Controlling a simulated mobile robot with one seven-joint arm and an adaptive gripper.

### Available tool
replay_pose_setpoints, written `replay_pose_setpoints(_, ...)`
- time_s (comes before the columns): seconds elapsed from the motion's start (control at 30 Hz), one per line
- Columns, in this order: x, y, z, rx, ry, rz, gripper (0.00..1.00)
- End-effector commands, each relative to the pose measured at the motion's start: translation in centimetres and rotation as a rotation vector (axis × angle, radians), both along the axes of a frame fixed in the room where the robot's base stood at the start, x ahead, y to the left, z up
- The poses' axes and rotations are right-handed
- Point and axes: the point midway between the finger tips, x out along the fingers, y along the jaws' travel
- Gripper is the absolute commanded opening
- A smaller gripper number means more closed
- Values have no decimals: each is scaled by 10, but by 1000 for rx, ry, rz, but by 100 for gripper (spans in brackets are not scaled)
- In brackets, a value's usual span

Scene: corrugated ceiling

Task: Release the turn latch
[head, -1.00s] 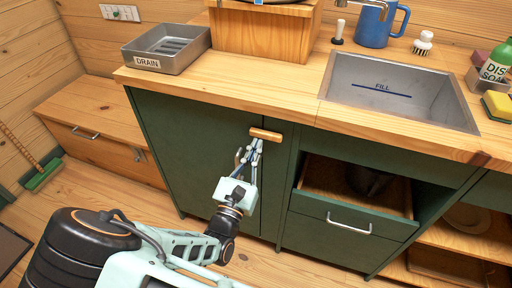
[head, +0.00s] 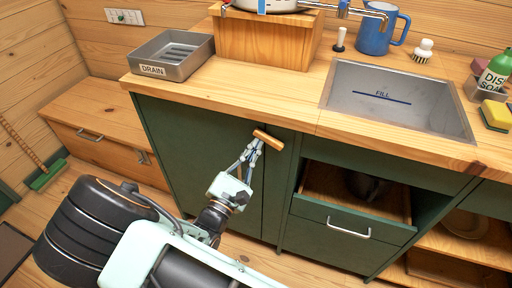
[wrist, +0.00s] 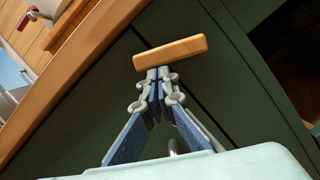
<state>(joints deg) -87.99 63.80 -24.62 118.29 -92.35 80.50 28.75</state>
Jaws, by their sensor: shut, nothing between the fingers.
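The turn latch is a small wooden bar (head: 268,139) on the green cabinet front, just under the counter edge. It spans the seam between the two door panels and is slightly tilted, its right end lower in the head view. It also shows in the wrist view as a wooden bar (wrist: 171,53). My gripper (head: 257,146) is shut with its fingertips at the latch's lower edge, near its left half. In the wrist view the fingertips (wrist: 158,73) meet just below the bar, with nothing between them. Whether they touch it is hard to tell.
A half-open drawer (head: 346,230) is to the right of the latch, under the sink (head: 395,105). The wooden counter (head: 296,105) overhangs the latch. A drain tray (head: 170,55) and blue mug (head: 380,32) stand on it.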

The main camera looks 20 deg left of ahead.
Motion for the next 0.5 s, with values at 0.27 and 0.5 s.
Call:
replay_pose_setpoints(0.27, 0, 0, 16, 265, -21, -2, 0)
replay_pose_setpoints(0.5, 0, -1, 27, 492, -39, -2, 0)
